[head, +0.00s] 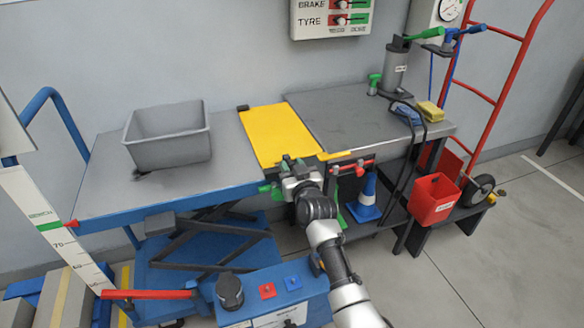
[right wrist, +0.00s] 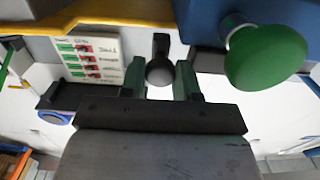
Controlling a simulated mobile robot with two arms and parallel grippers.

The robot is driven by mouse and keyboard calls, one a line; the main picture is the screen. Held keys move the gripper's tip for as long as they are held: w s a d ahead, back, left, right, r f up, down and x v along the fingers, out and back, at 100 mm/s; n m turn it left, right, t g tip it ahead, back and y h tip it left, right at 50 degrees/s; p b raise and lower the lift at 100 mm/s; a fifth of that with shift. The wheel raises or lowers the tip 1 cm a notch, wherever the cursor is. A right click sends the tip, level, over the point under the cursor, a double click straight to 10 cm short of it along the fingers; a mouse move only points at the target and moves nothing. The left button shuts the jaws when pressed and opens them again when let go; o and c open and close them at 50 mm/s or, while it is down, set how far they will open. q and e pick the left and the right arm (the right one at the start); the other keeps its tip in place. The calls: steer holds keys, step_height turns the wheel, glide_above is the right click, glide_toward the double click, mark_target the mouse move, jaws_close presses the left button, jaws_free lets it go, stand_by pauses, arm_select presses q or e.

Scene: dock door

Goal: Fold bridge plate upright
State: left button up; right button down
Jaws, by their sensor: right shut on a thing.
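The yellow bridge plate (head: 275,135) lies flat in the head view, across the joint between the grey lift table and the grey bench. My right gripper (head: 289,164) is at the plate's near edge. In the right wrist view its two green-tipped fingers (right wrist: 160,80) are on either side of a dark round-ended handle (right wrist: 159,70), and it is shut on it. How the handle joins the plate is hidden. A yellow edge runs along the top of the right wrist view. My left gripper is not in view.
A grey bin (head: 168,137) stands on the lift table (head: 125,188). The bench (head: 345,118) holds a grey cylinder (head: 394,68), a sponge and a blue item. A green knob (right wrist: 262,62) is close beside my right gripper.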

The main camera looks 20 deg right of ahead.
arm_select(q)
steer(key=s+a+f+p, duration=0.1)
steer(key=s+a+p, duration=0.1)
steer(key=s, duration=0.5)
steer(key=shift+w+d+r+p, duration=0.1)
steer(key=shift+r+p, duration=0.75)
steer(key=shift+p, duration=0.05)
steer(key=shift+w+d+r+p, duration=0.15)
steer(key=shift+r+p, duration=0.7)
steer(key=shift+p, duration=0.05)
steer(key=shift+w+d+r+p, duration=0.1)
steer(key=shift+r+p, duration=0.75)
steer(key=shift+p, duration=0.05)
arm_select(e)
steer(key=d+r+m, duration=0.4)
steer(key=d+m, duration=0.3)
steer(key=m, duration=0.2)
steer(key=d+r+m, duration=0.5)
steer(key=d+m, duration=0.2)
steer(key=m, duration=0.2)
steer(key=shift+w+d+r, duration=0.25)
steer(key=shift+d, duration=0.15)
steer(key=c, duration=0.8)
jaws_free()
steer(key=shift+d+f, duration=0.1)
steer(key=shift+c, duration=0.2)
